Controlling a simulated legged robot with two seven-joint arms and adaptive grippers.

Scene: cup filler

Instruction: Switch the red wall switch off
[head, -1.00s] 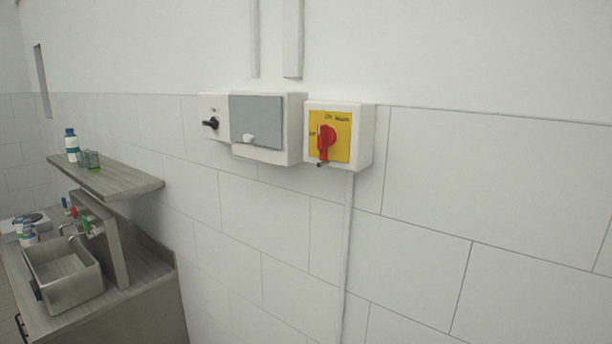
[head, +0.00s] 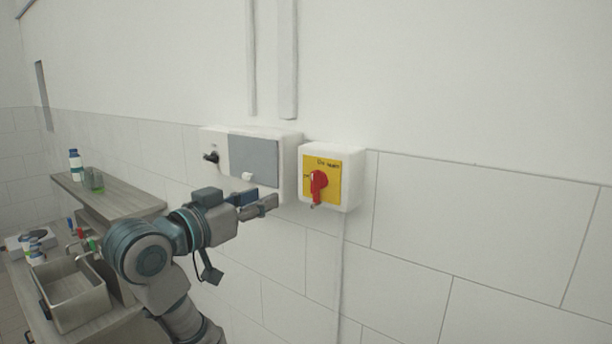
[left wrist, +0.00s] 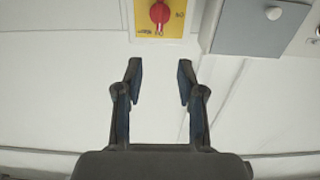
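The red wall switch (head: 318,186) is a rotary handle on a yellow plate (head: 336,184) fixed to a white box on the tiled wall. Its handle points roughly downward in the head view. In the left wrist view the red knob (left wrist: 159,13) shows at the top edge, beyond the fingertips. My left gripper (head: 268,203) is just left of the switch box in the head view, apart from it. In the left wrist view the left gripper (left wrist: 160,72) is open and empty, its two fingers spread. My right gripper is not in view.
A white box with a grey cover (head: 254,159) and a black knob (head: 211,157) is on the wall left of the switch. A shelf (head: 125,199) with a bottle (head: 75,165) and a metal sink (head: 72,292) are at left. The wall to the right is clear.

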